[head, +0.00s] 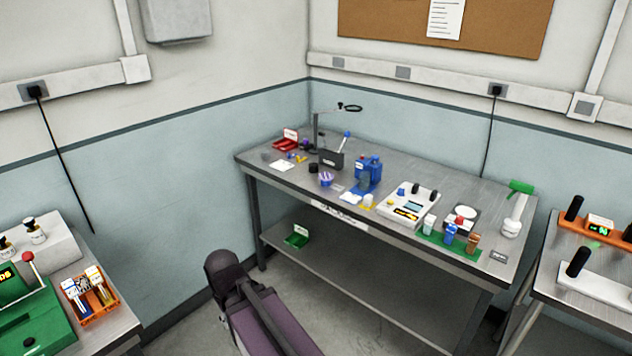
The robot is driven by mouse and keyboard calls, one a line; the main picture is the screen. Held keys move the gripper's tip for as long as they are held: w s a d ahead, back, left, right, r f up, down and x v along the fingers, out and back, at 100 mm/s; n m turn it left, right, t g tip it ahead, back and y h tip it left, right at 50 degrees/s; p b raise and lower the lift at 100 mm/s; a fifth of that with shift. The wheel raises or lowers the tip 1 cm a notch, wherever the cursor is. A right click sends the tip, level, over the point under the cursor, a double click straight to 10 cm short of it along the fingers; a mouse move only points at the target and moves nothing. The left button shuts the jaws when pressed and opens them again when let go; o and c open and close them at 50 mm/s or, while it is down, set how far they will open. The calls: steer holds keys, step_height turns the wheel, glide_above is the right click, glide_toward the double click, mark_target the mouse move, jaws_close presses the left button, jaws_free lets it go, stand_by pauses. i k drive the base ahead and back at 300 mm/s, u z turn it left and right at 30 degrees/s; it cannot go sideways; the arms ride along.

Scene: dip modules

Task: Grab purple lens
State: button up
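A small round item with a purple and white top and a blue side (326,179) stands near the front edge of the grey workbench (460,185), left of its middle. A smaller dark purple item (306,146) lies farther back, beside the red tray. Both are too small here to tell for sure which is the purple lens. Part of my own arm rises at the bottom centre, on the floor side of the bench and apart from these items. My gripper is not in view.
A white device (408,206) and several small bottles fill the right. Side tables flank the bench.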

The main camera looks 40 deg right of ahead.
mark_target(326, 176)
steer(key=k, duration=1)
steer(key=z, duration=1.3)
steer(key=i, duration=1.1)
